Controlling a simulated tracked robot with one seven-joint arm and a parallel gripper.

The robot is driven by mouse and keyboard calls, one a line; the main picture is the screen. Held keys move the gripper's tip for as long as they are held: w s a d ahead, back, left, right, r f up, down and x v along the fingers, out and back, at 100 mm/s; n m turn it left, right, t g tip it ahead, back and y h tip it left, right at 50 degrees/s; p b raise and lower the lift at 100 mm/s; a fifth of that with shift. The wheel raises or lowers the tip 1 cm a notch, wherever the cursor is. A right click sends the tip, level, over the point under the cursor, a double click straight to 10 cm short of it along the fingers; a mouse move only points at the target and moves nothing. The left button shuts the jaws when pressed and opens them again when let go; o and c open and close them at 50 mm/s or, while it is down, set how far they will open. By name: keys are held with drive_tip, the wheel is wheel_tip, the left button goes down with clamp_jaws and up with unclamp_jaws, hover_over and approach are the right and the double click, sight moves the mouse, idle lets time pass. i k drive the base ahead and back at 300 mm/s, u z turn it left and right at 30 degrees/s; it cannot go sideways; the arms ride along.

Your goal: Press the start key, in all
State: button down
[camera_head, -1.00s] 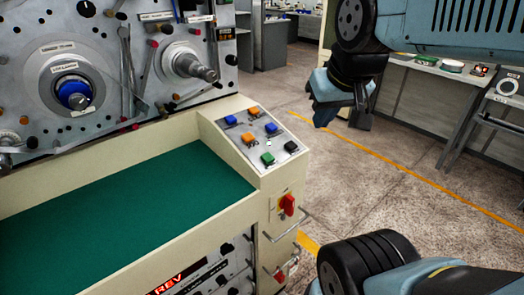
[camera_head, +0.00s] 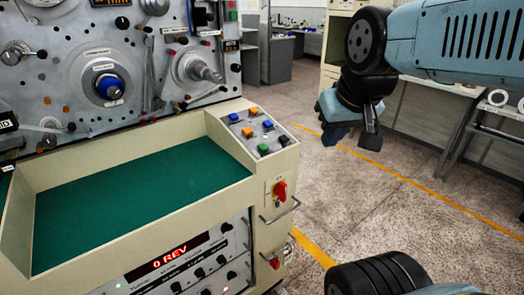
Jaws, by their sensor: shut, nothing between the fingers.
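The key panel (camera_head: 285,133) is a sloped grey plate at the right end of the cream winding machine. It carries a green key (camera_head: 263,149) at its near edge, taken to be the start key though no label is readable. Beside it are a black key (camera_head: 283,141), a blue key (camera_head: 268,124), another blue key (camera_head: 233,118) and two orange keys (camera_head: 247,132). My gripper (camera_head: 350,138) hangs to the right of the panel, over the floor, empty and apart from every key. Its fingers are shut.
A red rotary switch (camera_head: 280,189) and a handle are on the machine's end face below the panel. A red display (camera_head: 181,252) reads "0 REV". Spindles (camera_head: 110,87) stand on the back plate. Open floor lies right of the machine.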

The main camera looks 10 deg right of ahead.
sight(263, 146)
drive_tip(key=u, duration=1.5)
drive_tip(key=i, duration=0.1)
drive_tip(key=z, duration=3.1)
drive_tip(key=k, duration=1.7)
drive_tip(key=u, duration=0.15)
drive_tip(key=i, duration=1)
drive_tip(key=u, duration=0.05)
